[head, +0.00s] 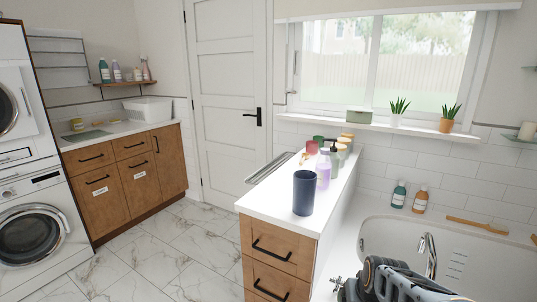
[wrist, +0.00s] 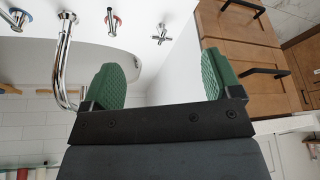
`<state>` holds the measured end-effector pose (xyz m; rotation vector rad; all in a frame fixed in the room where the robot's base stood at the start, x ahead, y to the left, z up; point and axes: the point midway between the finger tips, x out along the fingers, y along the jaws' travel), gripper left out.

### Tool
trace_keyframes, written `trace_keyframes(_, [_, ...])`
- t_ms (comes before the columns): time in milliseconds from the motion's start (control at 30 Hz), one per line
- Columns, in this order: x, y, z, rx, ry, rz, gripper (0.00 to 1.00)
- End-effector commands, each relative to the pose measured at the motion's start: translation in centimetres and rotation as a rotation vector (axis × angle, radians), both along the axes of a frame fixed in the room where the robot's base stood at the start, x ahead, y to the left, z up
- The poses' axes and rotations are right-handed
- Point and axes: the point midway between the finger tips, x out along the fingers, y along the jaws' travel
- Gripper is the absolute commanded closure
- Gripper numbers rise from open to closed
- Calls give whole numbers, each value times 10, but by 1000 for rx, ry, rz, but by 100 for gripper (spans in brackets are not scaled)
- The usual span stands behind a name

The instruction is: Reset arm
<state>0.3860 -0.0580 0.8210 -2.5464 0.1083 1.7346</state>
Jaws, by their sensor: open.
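My gripper (wrist: 163,80) shows in the wrist view, with its two green pads wide apart and nothing between them. In that view, the picture is turned over, with the bathtub edge and a chrome faucet (wrist: 66,60) to the left and wooden drawers (wrist: 240,50) to the right. In the head view, part of my arm (head: 395,282) shows at the bottom right, in front of the bathtub. The gripper's fingertips cannot be made out there.
A white-topped drawer unit (head: 275,195) stands in the middle, with a dark blue cup (head: 304,193) and several bottles on top. The bathtub (head: 480,255) lies to the right, with two bottles and a wooden brush (head: 478,225) on its ledge. The marble floor (head: 165,245) at the left is clear.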

Motion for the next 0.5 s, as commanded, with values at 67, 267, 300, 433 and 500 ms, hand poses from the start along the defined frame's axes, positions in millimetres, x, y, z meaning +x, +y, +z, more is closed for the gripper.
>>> trace_keyframes(67, [-7, 9, 34, 1, 2, 14, 16])
trace_keyframes(267, [-33, 32, 110, 3, 19, 53, 16])
trace_keyframes(300, [-39, 37, 127, 4, 24, 61, 16])
trace_keyframes(433, [-60, 50, 169, 1, 39, 83, 16])
trace_keyframes(500, [-68, 54, 183, 1, 45, 90, 16])
